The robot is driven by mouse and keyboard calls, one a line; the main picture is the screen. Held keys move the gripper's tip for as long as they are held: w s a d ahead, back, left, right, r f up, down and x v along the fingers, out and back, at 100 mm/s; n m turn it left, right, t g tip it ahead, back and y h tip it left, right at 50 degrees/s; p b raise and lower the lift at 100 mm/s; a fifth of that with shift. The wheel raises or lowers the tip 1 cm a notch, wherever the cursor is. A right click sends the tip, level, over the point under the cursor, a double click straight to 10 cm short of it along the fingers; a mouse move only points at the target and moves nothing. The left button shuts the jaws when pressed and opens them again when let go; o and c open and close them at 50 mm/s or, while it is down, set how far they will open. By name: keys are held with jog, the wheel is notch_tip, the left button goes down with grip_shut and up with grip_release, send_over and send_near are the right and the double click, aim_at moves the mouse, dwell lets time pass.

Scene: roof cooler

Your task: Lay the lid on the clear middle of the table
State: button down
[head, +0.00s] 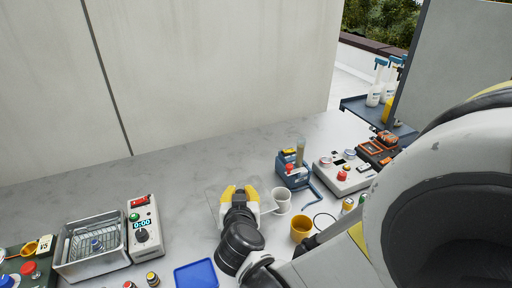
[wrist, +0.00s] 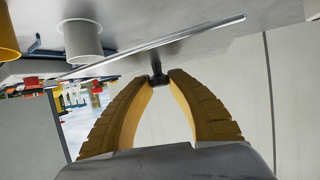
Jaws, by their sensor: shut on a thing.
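The lid is a thin, clear plate with a dark knob. In the wrist view the lid (wrist: 205,33) appears nearly edge-on, slanting across the upper picture. My gripper (wrist: 157,80) has its two yellow fingers shut on the knob. In the head view my gripper (head: 239,191) is over the middle of the table (head: 180,185). Only a faint outline of the lid shows around it there. I cannot tell whether the lid touches the tabletop or hangs just above it.
A blue tray (head: 197,275) lies in front. The tabletop left of my gripper is bare.

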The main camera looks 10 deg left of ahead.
aim_at(218, 226)
jog(key=a+f, duration=0.1)
jog(key=a, duration=0.1)
jog(key=w+a+f+b, duration=0.1)
jog(key=a, duration=0.1)
jog(key=w+a+f+b, duration=0.1)
jog(key=a+f, duration=0.1)
jog(key=shift+a+f, duration=0.1)
jog(key=shift+a, duration=0.05)
notch_tip(218, 226, down, 4)
jog(key=b, duration=0.2)
jog(key=shift+w+b, duration=0.1)
jog(key=shift+b, duration=0.3)
jog(key=c, duration=1.3)
grip_release()
jog(key=p+v, duration=0.4)
jog(key=v, duration=0.8)
